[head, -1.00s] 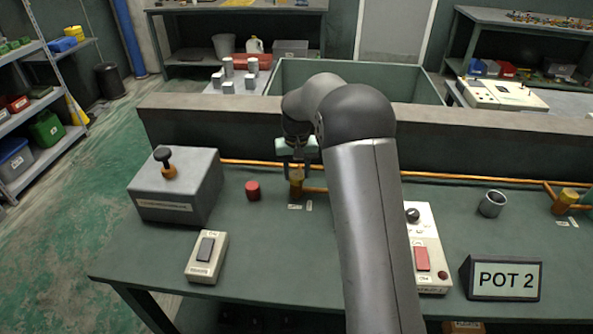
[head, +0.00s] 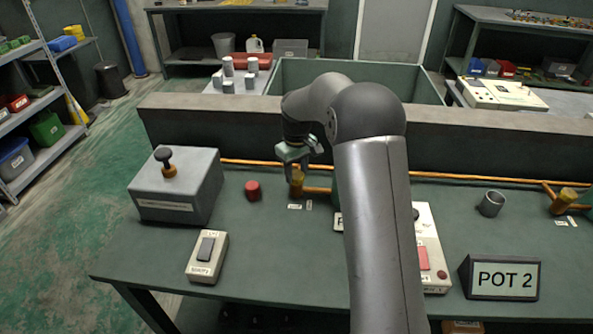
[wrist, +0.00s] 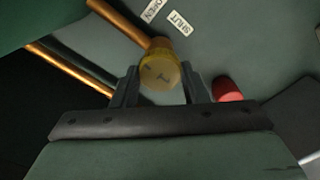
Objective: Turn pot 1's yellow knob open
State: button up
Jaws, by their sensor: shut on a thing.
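The yellow knob (head: 297,188) stands on the orange pipe behind two small labels on the bench. My gripper (head: 297,174) reaches down over it from above. In the wrist view the knob (wrist: 160,66) sits between the two dark fingers of my gripper (wrist: 160,78), which are shut on its sides. A dark mark shows on the knob's top. The OPEN label (wrist: 152,10) and the SHUT label (wrist: 180,24) lie on the bench beyond the knob. Pot 1 itself is mostly hidden behind my arm in the head view.
A red cap (head: 253,190) stands left of the knob, near a grey box with a black knob (head: 176,187). A switch box (head: 207,256) is at the front left. A POT 2 sign (head: 504,278) and a metal cup (head: 492,204) are at right. A low wall (head: 230,131) runs behind.

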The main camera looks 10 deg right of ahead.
aim_at(296, 174)
jog(key=shift+r, duration=0.1)
jog(key=o, duration=1)
notch_tip(296, 174, up, 17)
jog(key=shift+r, duration=0.2)
